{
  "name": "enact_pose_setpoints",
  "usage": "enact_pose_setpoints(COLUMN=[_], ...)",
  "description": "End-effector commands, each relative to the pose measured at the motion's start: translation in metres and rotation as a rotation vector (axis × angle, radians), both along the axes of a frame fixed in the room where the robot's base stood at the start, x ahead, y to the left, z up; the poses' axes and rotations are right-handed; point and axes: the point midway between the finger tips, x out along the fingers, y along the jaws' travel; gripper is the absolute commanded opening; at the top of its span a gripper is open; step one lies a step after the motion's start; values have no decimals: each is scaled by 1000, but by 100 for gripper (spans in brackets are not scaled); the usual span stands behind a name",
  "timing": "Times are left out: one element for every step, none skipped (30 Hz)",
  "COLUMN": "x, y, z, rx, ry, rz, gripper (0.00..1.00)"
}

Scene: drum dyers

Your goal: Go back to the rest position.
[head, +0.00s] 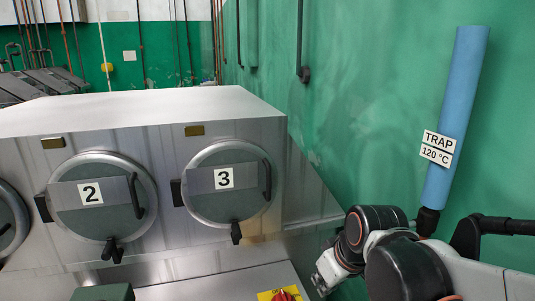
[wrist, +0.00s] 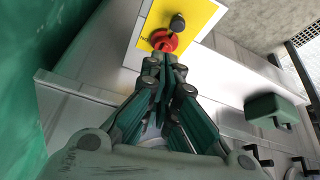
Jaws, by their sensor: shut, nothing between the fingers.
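My gripper (wrist: 170,68) is shut and empty in the wrist view, its dark green fingers drawn together at the tips. In that view the fingertips lie just below a red knob (wrist: 163,41) on a yellow plate (wrist: 190,18). I cannot tell whether they touch it. In the head view my arm is bent at the lower right, and the fingers are not clearly seen. The red knob also shows there at the bottom edge (head: 284,295), on its yellow plate.
A steel dryer row with doors 2 (head: 91,194) and 3 (head: 224,179) stands at left. A blue pipe (head: 455,120) labelled TRAP 120 °C rises close to my arm by the green wall (head: 370,80). A green box (wrist: 272,110) sits on the ledge.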

Motion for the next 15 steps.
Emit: enact_pose_setpoints(x=[-12,-17,-25,-30,-36,-44,-49,-55,-62,-67,-73,-79,-83,-87,-92], y=[-9,-13,-20,-24,-29,-34,-39,-43,-48,-52,-55,-60,-63,-65,-68], z=[5,9,12,14,17,19,21,22,24,24,25,26,26,26,26], rx=[5,8,13,16,21,27,31,35,42,46,51,56,60,65,70], ry=[-13,-22,-31,-40,-49,-60,-69,-77,-89,-98,-106,-117,-126,-132,-140], rz=[-42,-67,-101,-127,-152,-184,-208,-234,-265,-288,-311,-339,-358,-375,-395], gripper=[0,0,0,0,0,0,0,0,0,0,0,0,0,0,0])
